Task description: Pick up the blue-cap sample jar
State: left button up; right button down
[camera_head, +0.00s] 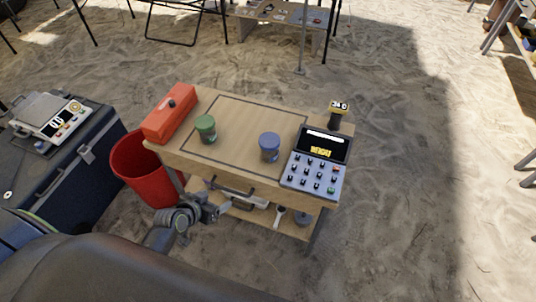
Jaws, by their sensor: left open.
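The blue-cap sample jar (269,147) stands upright on the wooden cart top (237,115), right of the middle and near the front edge. My left gripper (226,207) is open, in front of the cart and lower in the picture than its top. It is left of the blue-cap jar and apart from it. A jar with a green cap (206,129) stands upright to the left on the same top. My right gripper is not in view.
A red box (168,115) lies at the cart's left end, and a keypad device (315,165) with a screen sits at its right end. A red bucket (143,172) stands left of the cart. A dark case (85,155) carries a scale (50,120). Sand surrounds everything.

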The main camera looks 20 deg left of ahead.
aim_at(263, 152)
pick_arm(q)
jog(key=w+d+r+m+t+h+b, duration=0.1)
jog(key=w+d+r+m+h, duration=0.15)
jog(key=r, duration=0.45)
jog(key=w+d+r+m+t+h+b, duration=0.1)
jog(key=d+r+t, duration=0.15)
jog(key=r, duration=0.45)
jog(key=shift+g, duration=0.45)
jog(key=x, duration=0.3)
jog(key=d+x, duration=0.1)
jog(key=x, duration=0.7)
jog(key=shift+d+r, duration=0.2)
jog(key=shift+r, duration=0.1)
jog(key=shift+r+x, duration=0.15)
jog(key=shift+x, duration=1.35)
jog(key=shift+r+x, duration=0.15)
jog(key=shift+x, duration=1.35)
jog(key=shift+w, duration=0.15)
jog(key=shift+h, duration=0.25)
jog(key=c, duration=1.1)
